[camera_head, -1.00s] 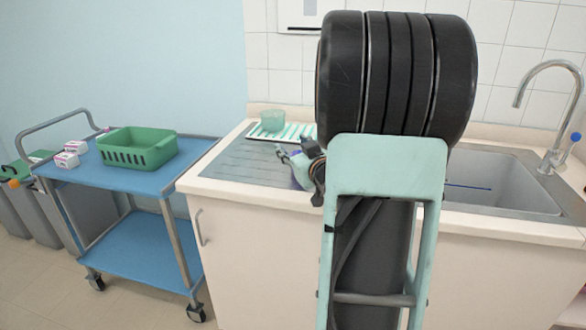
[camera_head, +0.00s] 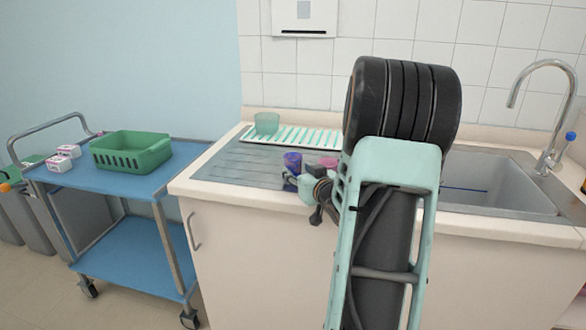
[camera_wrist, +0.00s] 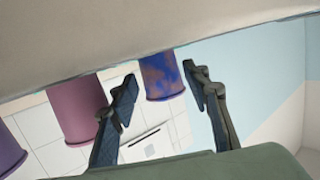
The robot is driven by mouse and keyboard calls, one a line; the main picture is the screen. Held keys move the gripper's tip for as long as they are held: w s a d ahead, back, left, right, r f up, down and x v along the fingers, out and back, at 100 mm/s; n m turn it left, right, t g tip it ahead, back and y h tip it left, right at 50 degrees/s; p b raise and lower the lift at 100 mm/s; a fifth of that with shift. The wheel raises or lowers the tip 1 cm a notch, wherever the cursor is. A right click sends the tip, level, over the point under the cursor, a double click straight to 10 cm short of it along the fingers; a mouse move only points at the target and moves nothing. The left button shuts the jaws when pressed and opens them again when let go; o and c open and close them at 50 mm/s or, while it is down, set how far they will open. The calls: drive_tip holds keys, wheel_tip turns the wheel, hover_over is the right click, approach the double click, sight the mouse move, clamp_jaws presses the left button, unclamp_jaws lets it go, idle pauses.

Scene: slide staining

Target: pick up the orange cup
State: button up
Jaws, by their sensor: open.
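No plainly orange cup shows in either view. In the wrist view, which looks upside down, a blue cup with orange-brown patches (camera_wrist: 160,84) stands between and beyond the fingers of my gripper (camera_wrist: 159,73). The gripper is open, and no contact with the cup can be seen. In the head view, my gripper (camera_head: 291,182) is low at the counter's front edge, partly hidden by my arm. A blue-purple cup (camera_head: 292,160) stands just behind it.
In the wrist view, a pink cup (camera_wrist: 76,112) and a purple cup (camera_wrist: 9,150) stand left of the fingers. A green translucent container (camera_head: 266,123) and striped mat (camera_head: 290,136) lie behind. The sink (camera_head: 500,180) is right; a blue trolley (camera_head: 110,185) with a green basket (camera_head: 132,153) is left.

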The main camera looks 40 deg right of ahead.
sight(296, 168)
drive_tip(key=x, duration=0.3)
drive_tip(key=shift+w+d+f, duration=0.1)
drive_tip(key=shift+w, duration=0.1)
drive_tip(key=c, duration=0.8)
drive_tip(key=shift+o, duration=0.2)
